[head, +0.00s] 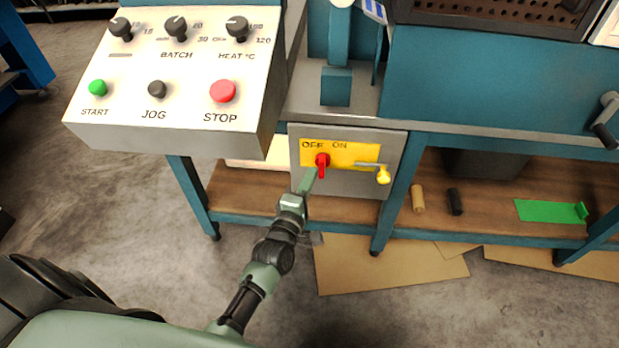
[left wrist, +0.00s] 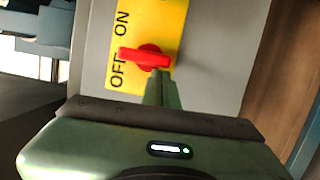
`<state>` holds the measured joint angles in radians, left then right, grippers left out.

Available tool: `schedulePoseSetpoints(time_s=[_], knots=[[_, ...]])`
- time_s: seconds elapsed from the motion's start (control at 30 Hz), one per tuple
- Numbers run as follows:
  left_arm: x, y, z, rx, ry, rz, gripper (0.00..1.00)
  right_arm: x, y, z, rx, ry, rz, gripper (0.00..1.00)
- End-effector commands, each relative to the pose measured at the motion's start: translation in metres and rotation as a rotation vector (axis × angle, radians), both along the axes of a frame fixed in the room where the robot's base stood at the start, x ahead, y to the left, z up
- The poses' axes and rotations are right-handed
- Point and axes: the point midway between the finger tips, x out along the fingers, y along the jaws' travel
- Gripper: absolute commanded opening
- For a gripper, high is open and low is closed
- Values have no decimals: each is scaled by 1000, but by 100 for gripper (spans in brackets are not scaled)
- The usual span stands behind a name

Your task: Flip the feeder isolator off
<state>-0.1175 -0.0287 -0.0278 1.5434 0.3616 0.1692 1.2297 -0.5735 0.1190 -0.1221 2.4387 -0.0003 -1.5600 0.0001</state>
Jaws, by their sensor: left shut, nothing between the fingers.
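The feeder isolator is a grey box (head: 345,187) with a yellow plate (head: 357,154) marked OFF on the left and ON on the right. Its red handle (head: 322,161) is roughly upright, its upper end between the two words. In the left wrist view the red handle (left wrist: 146,57) lies sideways in the picture, its end between OFF and ON, nearer OFF. My left gripper (head: 311,178) is shut and empty, its fingertips just below and left of the handle. In the left wrist view the fingertips (left wrist: 160,78) overlap the handle's edge; I cannot tell whether they touch. My right gripper is out of view.
A yellow padlock (head: 383,175) hangs at the isolator's right side. A control panel (head: 180,70) with START, JOG and STOP buttons juts out above left. A teal bench leg (head: 395,205) stands to the right. Cardboard (head: 380,265) lies on the floor below.

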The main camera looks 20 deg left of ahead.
Motion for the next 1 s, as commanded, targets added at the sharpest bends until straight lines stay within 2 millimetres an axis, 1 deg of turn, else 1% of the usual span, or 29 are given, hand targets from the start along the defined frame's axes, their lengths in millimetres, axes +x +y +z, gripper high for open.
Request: schedulePoseSetpoints(time_s=[0.03,0.1,0.77,1.0], knots=[[0,0,-2,-12,-3,0,0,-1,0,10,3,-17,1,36],[0,0,-2,-23,-7,0,0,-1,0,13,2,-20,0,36],[1,-4,-5,-135,-38,-1,0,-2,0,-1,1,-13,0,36],[2,-6,-9,-218,-63,-2,0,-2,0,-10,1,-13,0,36]])
